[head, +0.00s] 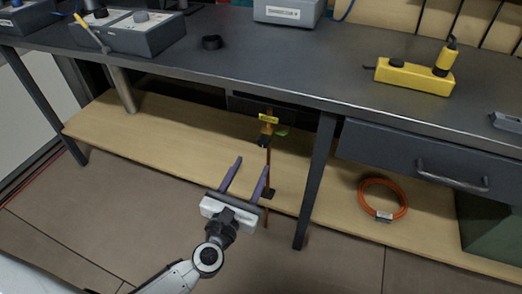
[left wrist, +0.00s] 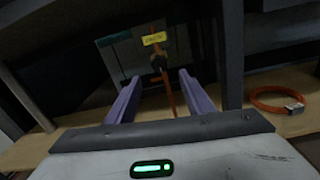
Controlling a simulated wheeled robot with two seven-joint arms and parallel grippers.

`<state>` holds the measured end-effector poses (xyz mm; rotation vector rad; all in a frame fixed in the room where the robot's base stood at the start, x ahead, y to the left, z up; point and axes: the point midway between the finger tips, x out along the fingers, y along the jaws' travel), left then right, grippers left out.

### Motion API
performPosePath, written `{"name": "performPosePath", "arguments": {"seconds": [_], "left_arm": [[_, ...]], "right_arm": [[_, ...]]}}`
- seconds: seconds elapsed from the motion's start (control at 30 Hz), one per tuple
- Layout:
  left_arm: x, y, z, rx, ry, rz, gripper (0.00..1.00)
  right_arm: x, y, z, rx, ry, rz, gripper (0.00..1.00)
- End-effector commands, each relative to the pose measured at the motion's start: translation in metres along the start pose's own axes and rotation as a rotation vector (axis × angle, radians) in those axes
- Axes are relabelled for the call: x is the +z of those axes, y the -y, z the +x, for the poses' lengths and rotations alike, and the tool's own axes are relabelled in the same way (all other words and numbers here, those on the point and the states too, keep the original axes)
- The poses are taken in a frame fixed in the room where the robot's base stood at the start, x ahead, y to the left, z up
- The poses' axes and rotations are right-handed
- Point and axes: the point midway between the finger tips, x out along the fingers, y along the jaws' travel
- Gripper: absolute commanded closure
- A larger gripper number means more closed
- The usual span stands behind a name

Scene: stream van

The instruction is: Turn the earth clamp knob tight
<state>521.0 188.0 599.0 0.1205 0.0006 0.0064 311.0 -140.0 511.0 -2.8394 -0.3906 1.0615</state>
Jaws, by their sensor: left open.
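The earth clamp (head: 268,130) sits on an upright copper-coloured rod (head: 268,158) below the front edge of the bench, with a yellow label above it. Its dark knob (head: 263,141) faces out toward me. In the left wrist view the dark knob (left wrist: 159,63) shows under the yellow label (left wrist: 154,39), between the fingers in the picture. My left gripper (head: 251,166) has two purple fingers spread apart, with nothing between them. It is nearer to me than the clamp, and I see no contact. My right gripper is not in view.
The dark bench top (head: 290,62) overhangs the clamp. A bench leg (head: 316,180) stands right of it. A wooden lower shelf (head: 170,138) runs below, with an orange cable coil (head: 382,198) at right. A yellow box (head: 414,78) and grey instruments stand on the bench. Floor in front is clear.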

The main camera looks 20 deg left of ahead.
Motion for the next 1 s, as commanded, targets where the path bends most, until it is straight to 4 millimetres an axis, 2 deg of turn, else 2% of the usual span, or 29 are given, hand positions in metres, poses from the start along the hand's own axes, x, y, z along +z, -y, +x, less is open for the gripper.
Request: {"name": "performPosePath", "arguments": {"seconds": [0.3, 0.5, 0.87, 0.9, 1.0], "left_arm": [[0.001, 0.0, 0.06, 0.002, 0.003, 0.004, 0.52], [0.0, 0.0, 0.084, 0.0, 0.0, 0.005, 0.52], [0.0, 0.0, 0.091, 0.001, -0.001, 0.006, 0.52], [0.0, 0.0, 0.091, 0.001, -0.001, 0.006, 0.54], [0.0, 0.0, 0.091, 0.001, -0.001, 0.006, 0.71]], "right_arm": [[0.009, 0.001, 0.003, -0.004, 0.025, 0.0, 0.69], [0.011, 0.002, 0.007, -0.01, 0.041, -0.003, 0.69], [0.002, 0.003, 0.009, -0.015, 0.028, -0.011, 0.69], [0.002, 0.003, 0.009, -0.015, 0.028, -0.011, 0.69], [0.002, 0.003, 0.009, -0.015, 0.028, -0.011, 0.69]]}}
